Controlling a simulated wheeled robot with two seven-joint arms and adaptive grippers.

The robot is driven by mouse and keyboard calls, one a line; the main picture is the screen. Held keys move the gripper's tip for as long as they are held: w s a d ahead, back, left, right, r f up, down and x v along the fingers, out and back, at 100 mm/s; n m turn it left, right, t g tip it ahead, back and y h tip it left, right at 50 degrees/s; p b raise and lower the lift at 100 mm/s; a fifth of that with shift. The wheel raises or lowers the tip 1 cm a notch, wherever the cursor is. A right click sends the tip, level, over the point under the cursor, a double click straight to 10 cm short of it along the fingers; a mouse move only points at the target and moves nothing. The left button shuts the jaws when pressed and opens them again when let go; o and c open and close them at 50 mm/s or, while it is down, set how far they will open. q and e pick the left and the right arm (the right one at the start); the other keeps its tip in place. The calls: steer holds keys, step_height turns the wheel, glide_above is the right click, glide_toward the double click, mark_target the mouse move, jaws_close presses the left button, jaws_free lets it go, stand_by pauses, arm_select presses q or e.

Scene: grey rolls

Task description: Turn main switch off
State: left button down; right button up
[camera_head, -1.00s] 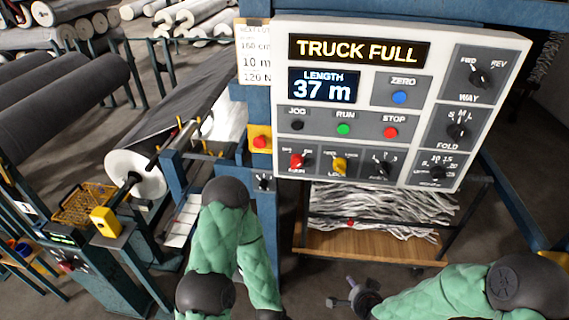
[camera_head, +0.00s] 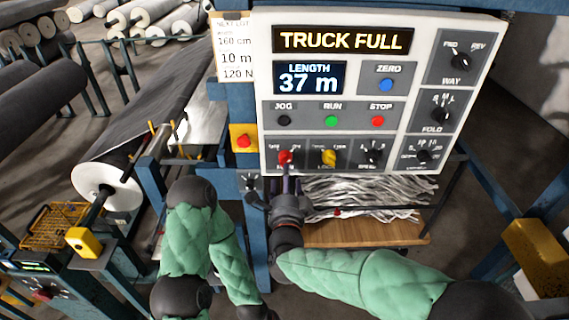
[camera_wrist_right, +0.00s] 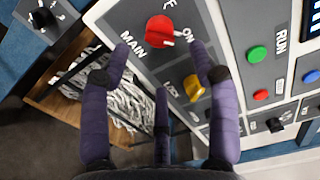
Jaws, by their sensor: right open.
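The main switch (camera_head: 285,157) is a red rotary knob at the lower left of the white control panel (camera_head: 385,14). In the right wrist view the red knob (camera_wrist_right: 158,29) sits near the top, with the word MAIN beside it. Its white mark points towards ON. My right gripper (camera_head: 287,183) is just below the panel's lower edge in the head view. In the right wrist view the right gripper (camera_wrist_right: 160,52) is open and empty, with its purple fingers spread to either side just short of the knob. My left gripper is not in view.
A yellow knob (camera_head: 329,158) is immediately right of the main switch. A red button on a yellow box (camera_head: 243,141) and a small black switch (camera_head: 250,182) are to the left. A cart with grey strips (camera_head: 370,198) stands below. A large roll (camera_head: 105,188) is at left.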

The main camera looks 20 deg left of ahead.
mark_target(285, 161)
steer(key=x, duration=0.7)
steer(key=shift+w+a+f, duration=0.1)
steer(key=shift+w, duration=0.2)
steer(key=c, duration=1.1)
